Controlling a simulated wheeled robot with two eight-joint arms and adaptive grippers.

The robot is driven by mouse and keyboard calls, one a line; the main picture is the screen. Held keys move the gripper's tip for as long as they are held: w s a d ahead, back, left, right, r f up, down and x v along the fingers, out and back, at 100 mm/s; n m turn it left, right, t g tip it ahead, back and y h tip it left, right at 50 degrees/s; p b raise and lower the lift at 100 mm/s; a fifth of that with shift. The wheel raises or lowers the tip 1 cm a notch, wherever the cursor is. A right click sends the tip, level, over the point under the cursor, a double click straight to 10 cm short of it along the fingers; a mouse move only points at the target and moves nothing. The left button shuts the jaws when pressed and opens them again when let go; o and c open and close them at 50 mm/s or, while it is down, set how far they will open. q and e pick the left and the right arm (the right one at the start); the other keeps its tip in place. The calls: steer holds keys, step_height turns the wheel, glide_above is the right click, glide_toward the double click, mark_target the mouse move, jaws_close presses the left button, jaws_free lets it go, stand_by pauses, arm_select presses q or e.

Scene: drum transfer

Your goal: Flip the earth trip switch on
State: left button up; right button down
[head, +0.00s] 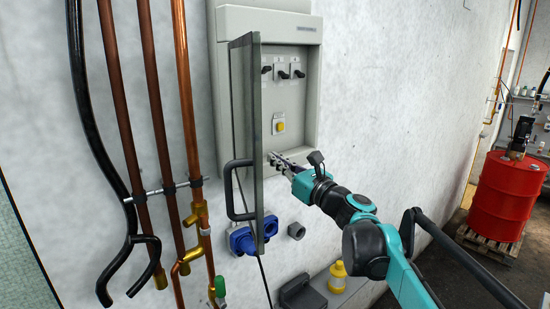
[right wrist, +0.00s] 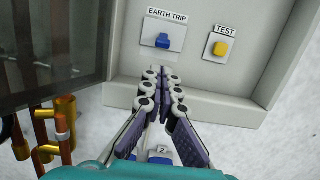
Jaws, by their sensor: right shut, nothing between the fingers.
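The earth trip switch (right wrist: 162,41) is a blue toggle on a pale plate under an EARTH TRIP label in the right wrist view. I cannot tell its on or off position. In the head view the open door hides it. My right gripper (head: 276,158) is shut and empty at the lower part of the grey electrical box (head: 313,100). In the right wrist view its fingertips (right wrist: 163,74) point at the panel just below the switch, apart from it in the picture. My left gripper is not in view.
A yellow TEST button (right wrist: 220,48) sits right of the switch. The glass box door (head: 243,110) stands open on the left. Three black switches (head: 283,74) are above. Copper pipes (head: 150,90) run along the left wall. A red drum (head: 507,195) stands far right.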

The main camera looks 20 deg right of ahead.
steer(key=p+x, duration=0.1)
steer(key=x, duration=0.6)
steer(key=shift+w+a+p, duration=0.15)
steer(key=shift+w+p, duration=0.15)
